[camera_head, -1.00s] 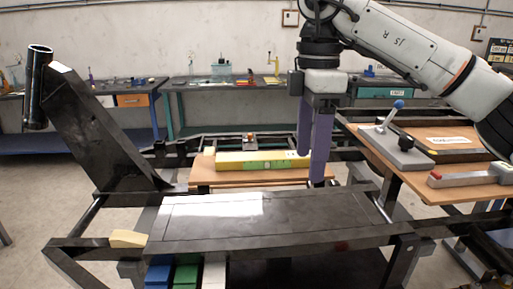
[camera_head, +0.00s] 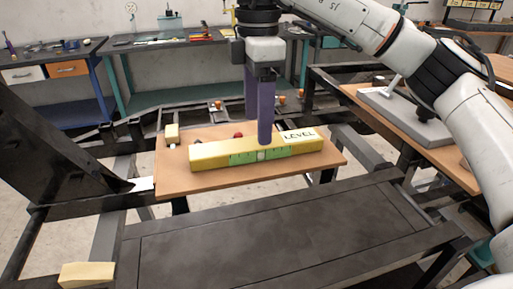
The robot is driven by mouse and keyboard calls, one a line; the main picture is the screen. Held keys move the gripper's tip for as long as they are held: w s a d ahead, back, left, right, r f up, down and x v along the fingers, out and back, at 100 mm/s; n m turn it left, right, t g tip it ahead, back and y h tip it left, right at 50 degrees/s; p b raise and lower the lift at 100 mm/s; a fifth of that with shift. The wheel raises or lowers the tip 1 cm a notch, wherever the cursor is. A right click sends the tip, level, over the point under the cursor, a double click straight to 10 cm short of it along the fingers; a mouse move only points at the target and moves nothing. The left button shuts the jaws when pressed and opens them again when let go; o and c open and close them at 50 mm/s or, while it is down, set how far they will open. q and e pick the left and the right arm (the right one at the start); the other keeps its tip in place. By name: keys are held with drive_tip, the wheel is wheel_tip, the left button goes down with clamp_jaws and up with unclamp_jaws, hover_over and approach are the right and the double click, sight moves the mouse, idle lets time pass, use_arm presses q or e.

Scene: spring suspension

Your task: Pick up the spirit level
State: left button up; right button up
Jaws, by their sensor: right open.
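The spirit level (camera_head: 209,154) is a long yellow bar with green vial sections and a white "LEVEL" label near its right end. It lies on a small wooden board (camera_head: 190,181) beyond the dark metal plate. My right gripper (camera_head: 258,130) points down over the level, with its two purple fingers apart. The nearer finger overlaps the level's front side in the picture, and the farther finger shows behind it. Whether either finger touches the level is unclear. My left gripper is not in view.
A dark metal plate (camera_head: 285,228) fills the foreground. A second wooden table (camera_head: 395,128) with a grey base and lever stands right. Workbenches line the back.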

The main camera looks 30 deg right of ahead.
sight(257, 148)
wheel_tip(257, 148, down, 4)
drive_tip(key=shift+w+d+f+p, duration=0.15)
drive_tip(key=shift+f+p, duration=0.1)
drive_tip(key=shift+p, duration=0.15)
drive_tip(key=shift+f, duration=0.25)
drive_tip(key=c, duration=1.2)
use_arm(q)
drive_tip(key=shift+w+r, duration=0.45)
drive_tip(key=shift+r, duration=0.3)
use_arm(e)
drive_tip(key=shift+c, duration=0.7)
drive_tip(key=shift+r, duration=0.1)
